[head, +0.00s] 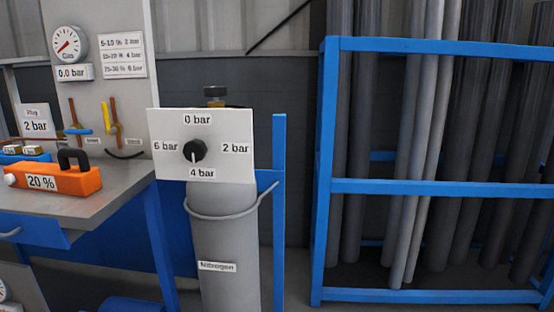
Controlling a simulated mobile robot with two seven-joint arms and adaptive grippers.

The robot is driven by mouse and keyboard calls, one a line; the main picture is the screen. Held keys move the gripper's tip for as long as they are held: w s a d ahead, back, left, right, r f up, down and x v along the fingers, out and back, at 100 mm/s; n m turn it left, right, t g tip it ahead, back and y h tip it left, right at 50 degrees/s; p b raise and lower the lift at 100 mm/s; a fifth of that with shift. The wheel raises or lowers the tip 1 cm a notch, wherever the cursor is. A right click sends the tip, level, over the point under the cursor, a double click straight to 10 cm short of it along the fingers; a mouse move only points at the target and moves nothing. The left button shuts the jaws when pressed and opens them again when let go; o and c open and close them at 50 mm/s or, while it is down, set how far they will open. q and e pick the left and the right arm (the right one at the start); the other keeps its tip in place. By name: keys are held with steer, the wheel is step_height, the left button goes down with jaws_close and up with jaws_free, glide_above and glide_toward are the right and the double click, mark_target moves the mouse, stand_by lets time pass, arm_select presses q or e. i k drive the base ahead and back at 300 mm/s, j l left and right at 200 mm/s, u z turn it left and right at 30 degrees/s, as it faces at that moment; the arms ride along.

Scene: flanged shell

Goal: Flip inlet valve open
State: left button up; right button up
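Two small lever valves sit on the grey panel above the bench at the left. One has a blue handle (77,131) lying roughly level across a copper pipe. The other has a yellow handle (106,117) standing roughly upright beside its copper pipe. Neither of my grippers is in view.
An orange block marked 20 % (55,181) with a black handle stands on the bench (118,187). A grey nitrogen cylinder (226,240) stands right of it, behind a white dial plate (168,125) whose knob pointer faces 4 bar. A blue rack (430,188) of pipes fills the right.

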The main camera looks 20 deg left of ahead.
mark_target(72, 130)
steer(key=u, duration=1.75)
steer(key=j+u, duration=0.25)
steer(key=j, duration=0.2)
